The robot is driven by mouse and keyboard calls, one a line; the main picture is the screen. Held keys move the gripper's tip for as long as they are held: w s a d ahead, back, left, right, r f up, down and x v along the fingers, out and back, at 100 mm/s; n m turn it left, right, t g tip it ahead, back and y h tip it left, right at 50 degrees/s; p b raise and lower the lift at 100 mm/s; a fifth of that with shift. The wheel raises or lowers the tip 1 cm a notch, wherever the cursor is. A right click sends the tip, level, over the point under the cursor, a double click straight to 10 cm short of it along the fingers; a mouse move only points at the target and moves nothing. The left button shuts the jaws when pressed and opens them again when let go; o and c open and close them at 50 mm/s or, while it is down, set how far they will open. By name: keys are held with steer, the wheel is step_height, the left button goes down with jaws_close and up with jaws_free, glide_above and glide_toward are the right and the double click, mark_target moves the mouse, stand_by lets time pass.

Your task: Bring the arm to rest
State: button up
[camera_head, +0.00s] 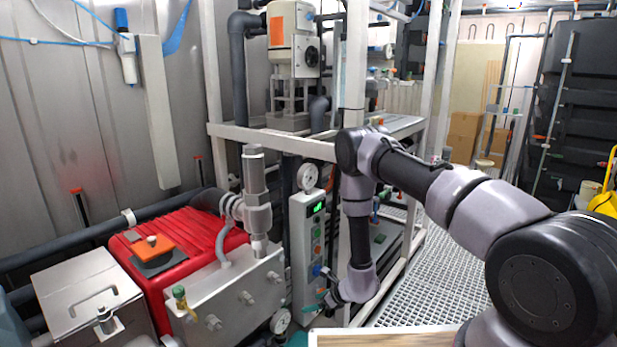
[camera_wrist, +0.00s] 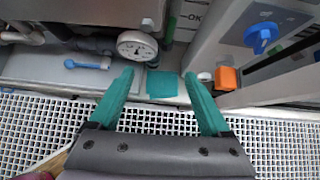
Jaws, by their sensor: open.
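My arm reaches in from the right in the head view, bent at the elbow, with its forearm hanging down. My gripper (camera_head: 322,303) is at its lower end, in front of the control box (camera_head: 305,240) with a green display. In the wrist view my gripper (camera_wrist: 159,73) shows two teal fingers spread apart with nothing between them. Beyond the fingertips are a round pressure gauge (camera_wrist: 137,46) and a teal patch (camera_wrist: 162,84). I cannot tell whether the fingers touch anything.
A red machine (camera_head: 190,245) and a metal box (camera_head: 88,290) stand at left. A white frame (camera_head: 275,141) rises behind my forearm. A wooden-looking surface (camera_head: 385,339) is at the bottom edge. Grated floor (camera_head: 445,275) lies open at right. A blue knob (camera_wrist: 260,37) sticks out near the gripper.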

steer(key=w+a+r+n+g+y, duration=0.15)
steer(key=r+n, duration=0.25)
steer(key=r, duration=1.3)
steer(key=w+a+r+n+g+y, duration=0.15)
steer(key=r+n, duration=0.25)
steer(key=r, duration=1.4)
steer(key=s+d+r+n+h, duration=0.1)
steer(key=s+d+r+n, duration=0.25)
steer(key=r, duration=0.35)
steer(key=s+d+r+n, duration=0.25)
steer(key=s+r, duration=0.25)
steer(key=r, duration=0.3)
steer(key=s+d+r+n+h, duration=0.1)
steer(key=s+d+r+n, duration=0.25)
steer(key=r, duration=0.35)
steer(key=s+d+r+n+t+h, duration=0.1)
steer(key=s+d+r+t+h, duration=0.1)
steer(key=s+d, duration=0.5)
steer(key=s+d+r+n+t+h, duration=0.2)
steer(key=s+d+r+h, duration=0.2)
steer(key=s+d+r, duration=0.2)
steer(key=s+d, duration=0.2)
steer(key=d, duration=0.1)
steer(key=shift+t, duration=0.3)
steer(key=shift+n, duration=0.25)
